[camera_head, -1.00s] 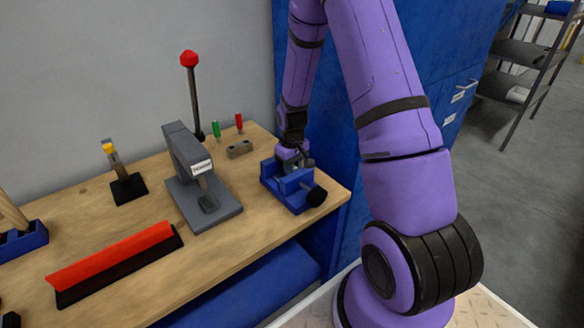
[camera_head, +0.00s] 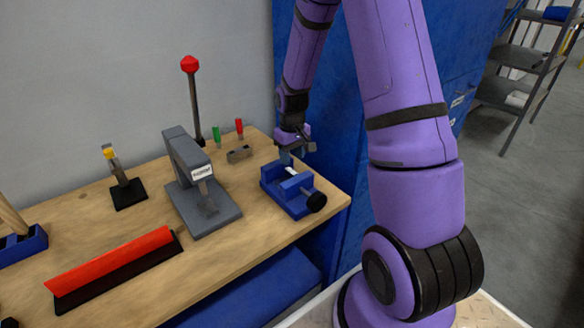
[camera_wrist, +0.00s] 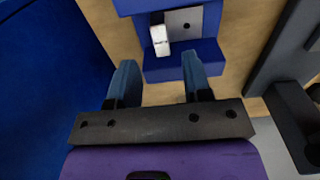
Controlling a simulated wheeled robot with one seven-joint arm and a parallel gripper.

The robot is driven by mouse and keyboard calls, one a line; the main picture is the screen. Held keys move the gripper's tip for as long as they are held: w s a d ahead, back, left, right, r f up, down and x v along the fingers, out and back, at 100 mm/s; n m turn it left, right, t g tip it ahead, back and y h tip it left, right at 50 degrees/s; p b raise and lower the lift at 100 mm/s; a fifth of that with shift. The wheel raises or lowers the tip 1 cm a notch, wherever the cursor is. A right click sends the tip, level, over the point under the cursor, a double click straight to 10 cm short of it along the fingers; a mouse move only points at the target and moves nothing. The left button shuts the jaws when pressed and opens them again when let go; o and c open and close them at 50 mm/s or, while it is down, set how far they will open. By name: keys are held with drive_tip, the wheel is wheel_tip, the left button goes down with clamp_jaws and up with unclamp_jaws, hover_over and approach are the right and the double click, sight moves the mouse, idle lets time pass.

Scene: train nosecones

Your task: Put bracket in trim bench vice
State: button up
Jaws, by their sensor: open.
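The blue trim bench vice (camera_head: 298,204) stands at the right end of the bench, its black handle knob toward the front right. The bracket (camera_head: 291,171) shows as a small pale piece between the vice jaws. In the wrist view the bracket (camera_wrist: 160,38) is a bright metal piece beside a grey plate with a hole, within the blue vice (camera_wrist: 180,68). I cannot tell how firmly it is seated. My gripper (camera_head: 295,153) is just above the vice. In the wrist view my gripper (camera_wrist: 160,82) is open, with nothing between its two blue fingers, apart from the bracket.
A grey press (camera_head: 186,165) with a red-knobbed lever (camera_head: 190,65) stands left of the vice. A small grey block (camera_head: 239,154) and green and red tools are behind it. A blue cabinet (camera_head: 345,110) is close on the right.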

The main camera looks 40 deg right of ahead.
wheel_tip(320, 180, up, 5)
wheel_tip(320, 180, up, 9)
drive_tip(key=t, duration=0.1)
hover_over(292, 172)
drive_tip(key=s+a, duration=0.3)
drive_tip(key=s+a+r+t, duration=0.2)
drive_tip(key=s+a+r, duration=0.3)
drive_tip(key=s+r, duration=0.3)
drive_tip(key=s+a+r+t, duration=0.1)
drive_tip(key=s+a+r, duration=0.1)
drive_tip(key=s+r, duration=0.2)
drive_tip(key=s+a+r+t, duration=0.1)
drive_tip(key=s+a+r, duration=0.2)
drive_tip(key=s, duration=0.8)
drive_tip(key=shift+v, duration=0.75)
